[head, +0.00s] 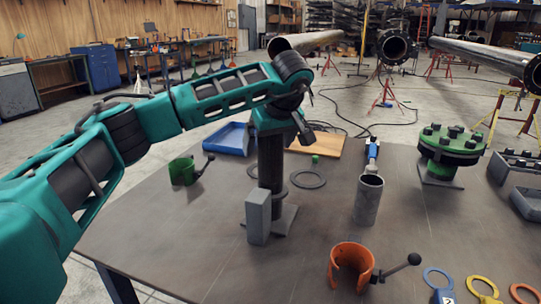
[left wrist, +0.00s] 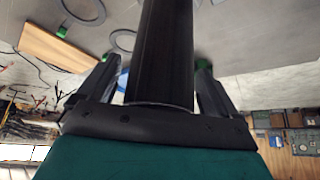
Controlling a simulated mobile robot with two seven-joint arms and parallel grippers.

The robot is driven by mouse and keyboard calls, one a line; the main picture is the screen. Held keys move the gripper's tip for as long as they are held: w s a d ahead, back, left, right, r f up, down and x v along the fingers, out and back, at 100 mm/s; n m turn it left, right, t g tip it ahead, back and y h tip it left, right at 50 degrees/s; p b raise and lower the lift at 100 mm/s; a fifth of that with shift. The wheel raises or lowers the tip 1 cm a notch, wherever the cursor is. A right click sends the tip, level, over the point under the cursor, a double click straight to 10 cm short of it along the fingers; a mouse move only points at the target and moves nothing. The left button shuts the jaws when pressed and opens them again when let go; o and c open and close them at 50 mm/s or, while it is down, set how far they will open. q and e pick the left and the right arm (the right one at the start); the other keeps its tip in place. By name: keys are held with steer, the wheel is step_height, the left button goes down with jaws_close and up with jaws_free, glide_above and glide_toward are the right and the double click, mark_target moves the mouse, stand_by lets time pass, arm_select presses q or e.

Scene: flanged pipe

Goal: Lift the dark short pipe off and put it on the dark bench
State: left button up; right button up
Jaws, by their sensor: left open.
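The dark short pipe (head: 270,165) stands upright on a flat plate (head: 284,218) on the dark bench (head: 150,245). My left gripper (head: 282,122) is at the pipe's upper part, with the teal wrist covering its top in the head view. In the left wrist view the dark pipe (left wrist: 166,50) runs between the two fingers of the open left gripper (left wrist: 152,80). A gap shows between each finger and the pipe. My right gripper is in neither view.
A grey block (head: 258,217) stands right in front of the pipe. A green clamp (head: 184,171), grey ring (head: 307,179), grey tube (head: 369,199), orange clamp (head: 350,265) and green flange (head: 451,147) are around it. The bench's left front is clear.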

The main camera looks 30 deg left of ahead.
arm_select(q)
steer(key=shift+c, duration=0.4)
steer(key=c, duration=1.2)
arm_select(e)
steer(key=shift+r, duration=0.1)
arm_select(q)
steer(key=shift+c, duration=0.2)
step_height(320, 180, up, 20)
steer(key=p, duration=0.3)
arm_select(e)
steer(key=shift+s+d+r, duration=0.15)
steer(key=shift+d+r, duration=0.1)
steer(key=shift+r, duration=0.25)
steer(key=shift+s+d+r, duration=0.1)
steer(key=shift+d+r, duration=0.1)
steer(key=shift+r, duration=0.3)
arm_select(q)
steer(key=shift+r, duration=0.1)
steer(key=shift+r+p, duration=2.45)
steer(key=shift+p, duration=0.25)
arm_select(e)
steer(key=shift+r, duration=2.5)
